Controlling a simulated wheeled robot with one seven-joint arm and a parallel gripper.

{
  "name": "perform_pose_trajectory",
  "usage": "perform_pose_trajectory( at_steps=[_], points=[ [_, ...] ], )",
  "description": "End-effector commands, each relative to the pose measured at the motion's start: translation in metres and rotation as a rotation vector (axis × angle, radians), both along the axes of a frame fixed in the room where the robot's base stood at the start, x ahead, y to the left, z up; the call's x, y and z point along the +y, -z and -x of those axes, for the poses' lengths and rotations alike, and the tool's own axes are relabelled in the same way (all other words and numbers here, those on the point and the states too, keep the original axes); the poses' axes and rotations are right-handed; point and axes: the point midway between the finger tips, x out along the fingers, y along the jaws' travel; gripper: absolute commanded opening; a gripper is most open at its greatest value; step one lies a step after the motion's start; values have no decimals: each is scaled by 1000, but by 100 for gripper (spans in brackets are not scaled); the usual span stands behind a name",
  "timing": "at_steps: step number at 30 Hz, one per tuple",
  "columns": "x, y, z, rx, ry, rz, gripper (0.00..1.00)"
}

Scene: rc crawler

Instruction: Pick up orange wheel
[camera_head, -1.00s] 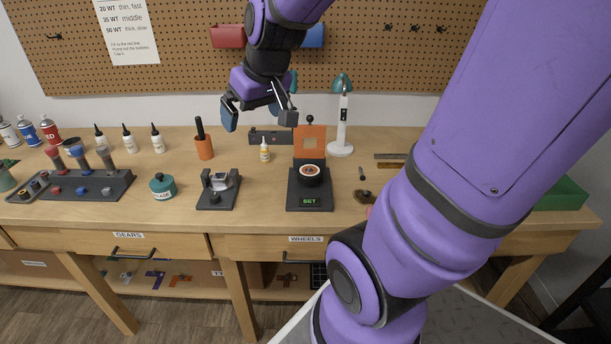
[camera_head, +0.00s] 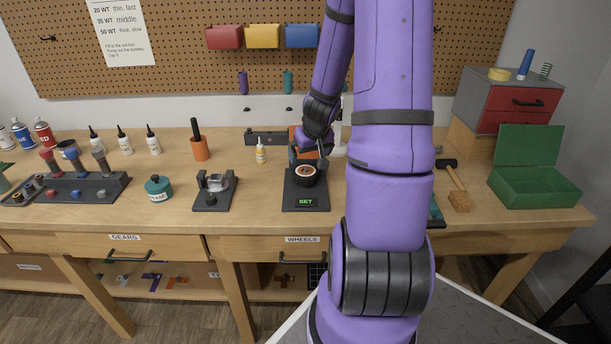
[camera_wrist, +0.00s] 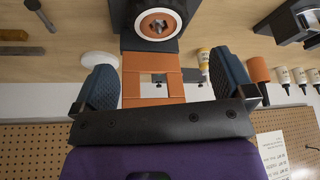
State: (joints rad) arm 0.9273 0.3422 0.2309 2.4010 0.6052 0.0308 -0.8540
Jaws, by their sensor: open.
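The orange wheel (camera_head: 305,171) sits on the black stand (camera_head: 304,195) with the green "SET" display. It looks like an orange hub with a white ring and dark surround, and also shows at the top of the wrist view (camera_wrist: 158,22). My gripper (camera_wrist: 163,66) is open and empty, its two dark blue fingers wide apart. The wheel lies beyond the fingertips in the wrist view, apart from them. In the head view my gripper is just behind and above the wheel, partly hidden by my own arm. The stand's orange upright plate (camera_wrist: 152,78) shows between the fingers.
A small yellow-capped bottle (camera_head: 261,151) and an orange holder (camera_head: 200,148) stand left of the stand. A grey fixture (camera_head: 213,190) is nearer left. A lamp base (camera_wrist: 100,60) is close by. A hammer (camera_head: 455,180) and green box (camera_head: 540,188) lie right.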

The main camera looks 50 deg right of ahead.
Motion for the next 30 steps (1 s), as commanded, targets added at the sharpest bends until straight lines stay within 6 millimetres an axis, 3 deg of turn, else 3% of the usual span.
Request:
perform_pose_trajectory(
  at_steps=[9, 20, 30],
  points=[
    [-6, 35, -12, 1, -1, -4, 100],
    [-10, 51, -19, 0, 0, -2, 100],
    [-18, 85, -30, 0, -1, -5, 100]
  ],
)
